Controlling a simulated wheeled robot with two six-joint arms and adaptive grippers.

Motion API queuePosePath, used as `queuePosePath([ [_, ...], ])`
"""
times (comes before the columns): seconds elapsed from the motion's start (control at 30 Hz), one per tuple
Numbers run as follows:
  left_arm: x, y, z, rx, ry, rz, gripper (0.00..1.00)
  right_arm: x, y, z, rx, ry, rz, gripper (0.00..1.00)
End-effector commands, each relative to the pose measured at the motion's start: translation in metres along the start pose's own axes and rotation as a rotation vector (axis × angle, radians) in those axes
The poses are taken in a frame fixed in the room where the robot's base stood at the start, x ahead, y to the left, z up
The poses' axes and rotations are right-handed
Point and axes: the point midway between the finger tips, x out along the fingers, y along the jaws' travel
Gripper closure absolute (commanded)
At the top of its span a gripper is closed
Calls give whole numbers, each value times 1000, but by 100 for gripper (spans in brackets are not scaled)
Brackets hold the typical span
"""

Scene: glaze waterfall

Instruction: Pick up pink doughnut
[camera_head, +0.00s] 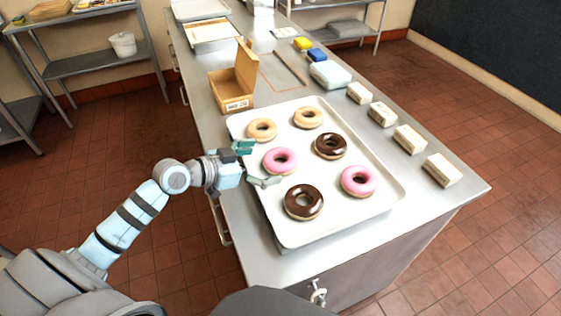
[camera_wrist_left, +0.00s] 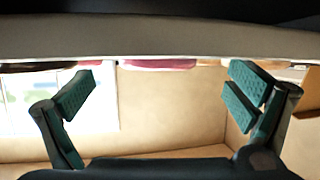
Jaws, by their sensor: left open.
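Two pink doughnuts lie on the white tray (camera_head: 325,222). One pink doughnut (camera_head: 280,161) is on the tray's left side, and the other pink doughnut (camera_head: 358,181) is farther right. My left gripper (camera_head: 256,163) is open at the tray's left edge, its fingers pointing toward the left pink doughnut, close beside it. In the left wrist view its two green-padded fingers (camera_wrist_left: 160,97) are spread with nothing between them. A pink doughnut's edge (camera_wrist_left: 160,64) shows beyond a pale rim there. My right gripper is not seen.
Two chocolate doughnuts, one at the front (camera_head: 303,202) and one behind (camera_head: 330,146), and two plain doughnuts (camera_head: 262,130) share the tray. An open cardboard box (camera_head: 232,90) stands behind it. Several small cartons (camera_head: 410,139) line the counter's right side.

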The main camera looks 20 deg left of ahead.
Motion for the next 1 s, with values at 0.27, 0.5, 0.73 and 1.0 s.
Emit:
queuePosePath([
  [0.27, 35, 3, 2, -1, 0, -2, 2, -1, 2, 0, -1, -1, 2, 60],
  [0.5, 35, 2, 2, -1, -1, -2, 19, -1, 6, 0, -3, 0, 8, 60],
  [0.73, 34, 3, 3, -3, -3, -1, 53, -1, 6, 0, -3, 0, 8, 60],
  [1.0, 34, 3, 4, -4, -6, 0, 53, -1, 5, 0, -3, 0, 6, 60],
])
